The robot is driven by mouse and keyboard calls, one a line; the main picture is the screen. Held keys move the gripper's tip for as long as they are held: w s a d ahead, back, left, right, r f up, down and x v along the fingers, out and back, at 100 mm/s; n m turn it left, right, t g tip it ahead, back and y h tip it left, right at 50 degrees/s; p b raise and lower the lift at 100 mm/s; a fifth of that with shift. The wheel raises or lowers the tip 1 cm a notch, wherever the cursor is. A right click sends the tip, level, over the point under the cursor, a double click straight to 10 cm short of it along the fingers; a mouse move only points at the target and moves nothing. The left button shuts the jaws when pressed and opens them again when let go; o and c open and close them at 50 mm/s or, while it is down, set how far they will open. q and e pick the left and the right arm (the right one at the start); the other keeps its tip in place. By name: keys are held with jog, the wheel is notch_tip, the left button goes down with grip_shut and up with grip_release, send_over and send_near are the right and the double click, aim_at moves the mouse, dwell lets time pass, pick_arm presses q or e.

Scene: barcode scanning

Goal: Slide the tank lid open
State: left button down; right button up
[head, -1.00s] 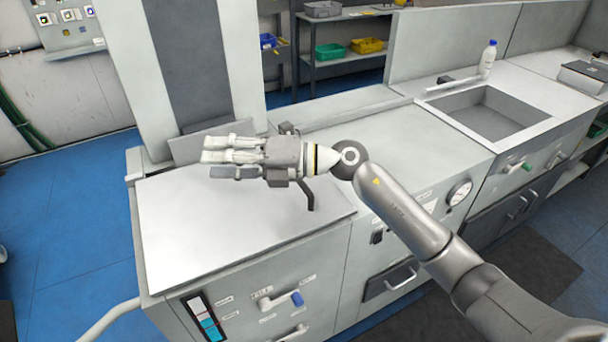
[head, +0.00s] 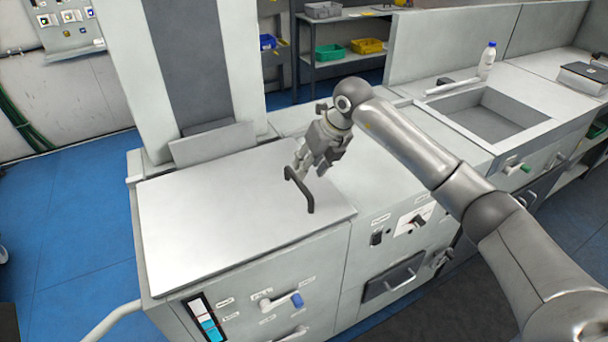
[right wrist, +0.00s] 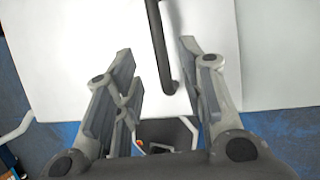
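The tank lid (head: 220,205) is a flat, pale grey panel lying on top of the white tank cabinet (head: 250,285), and it covers the top. A dark bar handle (head: 301,190) stands at the lid's right side. My right gripper (head: 303,172) is just beyond and above the handle, with its fingers pointing down toward it. In the right wrist view the gripper (right wrist: 157,48) is open, and the handle (right wrist: 158,45) shows between the two spread fingers. I cannot tell whether the fingers touch it. My left gripper is not in view.
A grey upright panel (head: 212,143) stands at the lid's back edge. A counter with a sink (head: 490,120) and a white bottle (head: 487,60) is at the right. Valve handles (head: 297,299) stick out of the cabinet front. Blue floor lies open at the left.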

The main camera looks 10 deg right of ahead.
aim_at(297, 182)
jog(key=x, duration=0.4)
jog(key=p+x, duration=0.1)
jog(key=x, duration=0.1)
jog(key=shift+a+r, duration=0.1)
jog(key=shift+a, duration=0.25)
jog(key=shift+s, duration=0.1)
jog(key=shift+c, duration=0.2)
grip_shut()
